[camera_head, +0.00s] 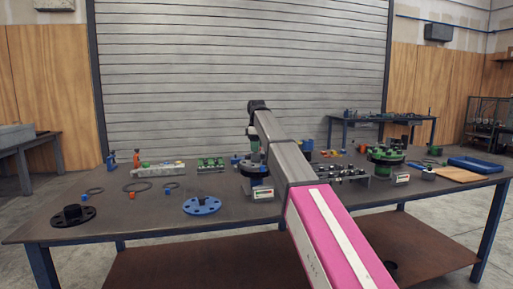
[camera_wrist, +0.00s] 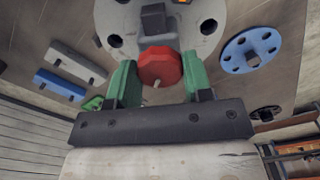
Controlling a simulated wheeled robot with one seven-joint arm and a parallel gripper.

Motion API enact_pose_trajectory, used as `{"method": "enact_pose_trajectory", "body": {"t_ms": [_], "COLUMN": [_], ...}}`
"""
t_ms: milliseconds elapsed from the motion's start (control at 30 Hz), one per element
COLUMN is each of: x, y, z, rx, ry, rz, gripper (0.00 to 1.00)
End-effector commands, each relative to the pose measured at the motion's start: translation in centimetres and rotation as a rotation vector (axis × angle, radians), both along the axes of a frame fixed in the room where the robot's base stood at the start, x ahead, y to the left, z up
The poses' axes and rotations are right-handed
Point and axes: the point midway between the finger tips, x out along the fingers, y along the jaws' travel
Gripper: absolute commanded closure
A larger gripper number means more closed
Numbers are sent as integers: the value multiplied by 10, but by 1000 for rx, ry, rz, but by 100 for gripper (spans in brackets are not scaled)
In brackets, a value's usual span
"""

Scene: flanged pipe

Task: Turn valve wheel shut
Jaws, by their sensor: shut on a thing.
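A red faceted valve wheel (camera_wrist: 160,66) is between the two green fingers of my gripper (camera_wrist: 160,76) in the wrist view. My gripper is shut on the wheel, with a finger on each side. A small pale pin shows at its lower edge. Behind it is a round grey flange (camera_wrist: 206,22) with dark bolt holes and a dark square block (camera_wrist: 153,20). In the head view my gripper (camera_head: 256,153) points down over a flanged fitting (camera_head: 259,181) left of the table's middle. The wheel cannot be made out there.
A blue flange (camera_head: 202,205) and a black flange (camera_head: 73,215) lie on the table (camera_head: 130,215) to the left. A green flanged assembly (camera_head: 386,157) stands to the right, with a blue tray (camera_head: 475,164) beyond. Small parts lie along the back. The front left is fairly clear.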

Motion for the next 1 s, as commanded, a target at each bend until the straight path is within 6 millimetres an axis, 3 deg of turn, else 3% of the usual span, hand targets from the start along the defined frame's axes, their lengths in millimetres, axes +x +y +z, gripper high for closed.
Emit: {"method": "enact_pose_trajectory", "body": {"t_ms": [467,500,567,867,1000], "x": [0,0,0,0,1], "y": [0,0,0,0,0], "z": [0,0,0,1,11], "rx": [1,1,1,1,1], "ry": [-1,-1,-1,-1,-2], "rz": [-92,-92,-91,-90,-90], "gripper": [78,51,31,28,28]}}
